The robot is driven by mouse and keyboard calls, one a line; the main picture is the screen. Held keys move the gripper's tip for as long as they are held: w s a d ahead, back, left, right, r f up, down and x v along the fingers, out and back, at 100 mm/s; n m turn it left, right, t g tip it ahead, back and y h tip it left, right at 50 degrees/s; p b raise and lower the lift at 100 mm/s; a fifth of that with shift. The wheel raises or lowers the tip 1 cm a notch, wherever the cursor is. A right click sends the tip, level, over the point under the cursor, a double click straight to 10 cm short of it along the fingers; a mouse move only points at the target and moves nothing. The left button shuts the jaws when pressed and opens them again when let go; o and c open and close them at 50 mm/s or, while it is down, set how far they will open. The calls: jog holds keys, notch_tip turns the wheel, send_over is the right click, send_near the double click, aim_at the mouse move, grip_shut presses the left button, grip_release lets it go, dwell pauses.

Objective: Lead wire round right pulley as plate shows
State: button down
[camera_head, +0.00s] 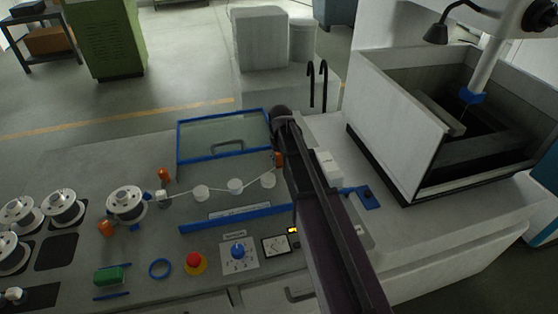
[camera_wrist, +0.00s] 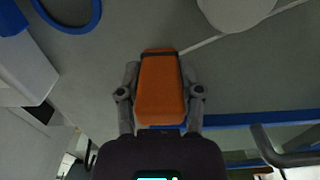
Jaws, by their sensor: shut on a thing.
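My gripper (camera_wrist: 160,95) is shut on an orange block (camera_wrist: 160,90), one finger on each side of it. The orange block also shows beside my arm in the head view (camera_head: 278,159). A pale wire (camera_wrist: 202,43) runs from the block past the edge of a white disc (camera_wrist: 235,8), which is partly cut off. The right pulley is the white disc (camera_head: 268,181) just left of my arm, with a middle pulley (camera_head: 235,185) and a left pulley (camera_head: 201,192) in line. The wire comes from a spool (camera_head: 126,203) at the left. Its exact path at the right pulley is too small to tell.
A blue-framed glass cover (camera_head: 223,140) lies behind the pulleys, and a blue strip (camera_head: 240,215) in front. A white box (camera_head: 328,165) stands right of my arm. A red button (camera_head: 195,262), blue ring (camera_head: 160,268) and green block (camera_head: 109,276) are nearer. A large tank (camera_head: 400,130) stands right.

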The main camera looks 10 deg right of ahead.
jog(key=shift+s, duration=0.1)
jog(key=shift+s+d, duration=0.2)
jog(key=shift+s, duration=3.2)
